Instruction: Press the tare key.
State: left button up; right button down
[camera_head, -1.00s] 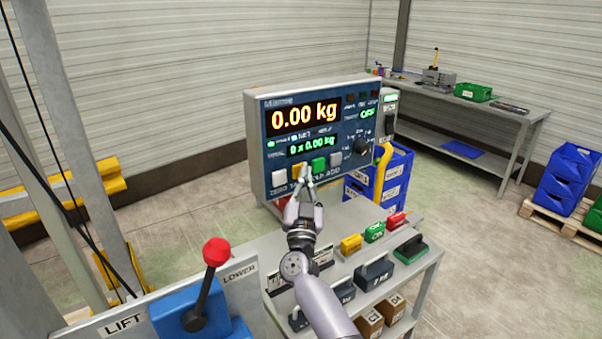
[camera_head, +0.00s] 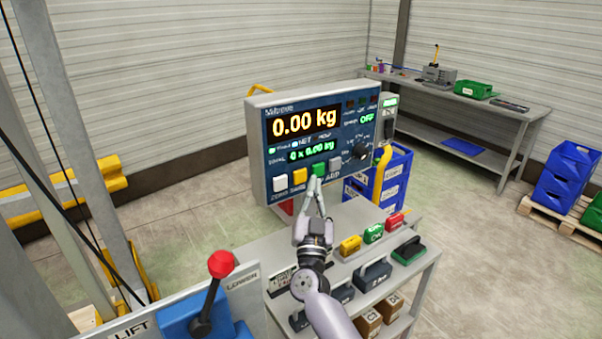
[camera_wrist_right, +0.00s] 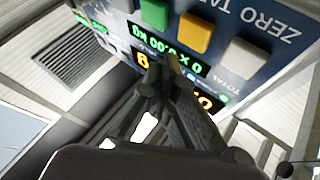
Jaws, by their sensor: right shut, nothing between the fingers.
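The weighing panel (camera_head: 257,115) is a blue-faced box with a large readout of 0.00 kg and a smaller green one of 0 x 0.00 kg. Its bottom row holds a white key (camera_head: 280,184), an orange key (camera_head: 300,177), a green key (camera_head: 319,169) and a grey key (camera_head: 335,165). In the right wrist view the lettering beside the white and orange keys (camera_wrist_right: 194,33) reads ZERO and TA, so the orange one is the tare key. My right gripper (camera_head: 316,184) is shut and empty, its tips near the green key; contact cannot be told. My left gripper is out of view.
A grey cart (camera_head: 345,230) below the panel carries coloured blocks and dark weights. A red-knobbed lever (camera_head: 221,264) stands at the front left. Blue crates (camera_head: 393,178) and a yellow curved bar (camera_head: 382,172) are right of the panel. A workbench (camera_head: 480,110) stands behind.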

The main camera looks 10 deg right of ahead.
jog(key=s, duration=0.1)
jog(key=s+d+p, duration=0.1)
jog(key=shift+s, duration=0.4)
dwell(0.3)
